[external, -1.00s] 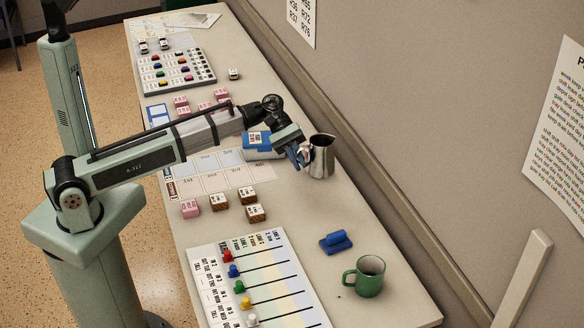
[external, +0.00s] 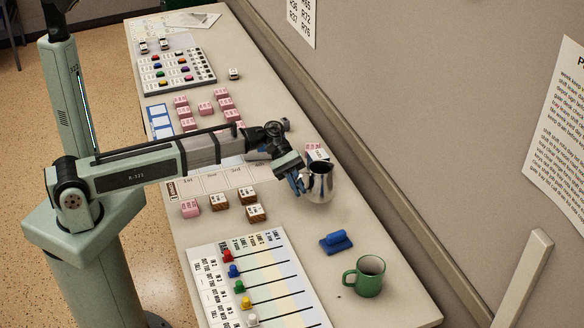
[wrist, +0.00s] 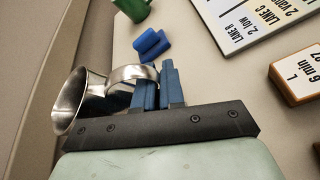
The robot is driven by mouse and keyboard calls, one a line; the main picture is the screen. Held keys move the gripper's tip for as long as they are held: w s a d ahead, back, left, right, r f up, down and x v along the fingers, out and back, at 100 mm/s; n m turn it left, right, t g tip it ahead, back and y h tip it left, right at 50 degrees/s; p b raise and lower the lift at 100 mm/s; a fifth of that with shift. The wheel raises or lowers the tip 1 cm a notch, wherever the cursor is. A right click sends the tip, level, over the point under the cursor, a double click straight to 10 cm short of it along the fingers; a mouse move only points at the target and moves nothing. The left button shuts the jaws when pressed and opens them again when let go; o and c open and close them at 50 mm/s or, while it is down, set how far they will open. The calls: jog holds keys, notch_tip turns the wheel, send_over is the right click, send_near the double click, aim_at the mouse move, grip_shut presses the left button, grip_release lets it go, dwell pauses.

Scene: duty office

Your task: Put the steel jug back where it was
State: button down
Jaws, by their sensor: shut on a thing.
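The steel jug (external: 320,182) is a shiny metal pitcher near the wall side of the table in the external view. In the wrist view the jug (wrist: 78,101) shows its open mouth at the left, with its handle running to my fingers. My gripper (external: 297,184) is at the jug's left side, and its blue fingers (wrist: 152,95) are shut on the handle. The jug looks roughly upright in the external view. I cannot tell whether its base touches the table.
A pink-and-white block (external: 317,151) stands just behind the jug. A blue holder (external: 336,242) and a green mug (external: 365,277) stand nearer the front. Wooden blocks (external: 247,196) and a lane board (external: 262,285) lie to the left. Table between jug and blue holder is clear.

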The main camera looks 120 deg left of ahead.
jog(key=shift+f, duration=2.2)
jog(key=shift+f, duration=0.1)
jog(key=c, duration=1.2)
grip_release()
jog(key=shift+c, duration=0.2)
jog(key=v, duration=1.2)
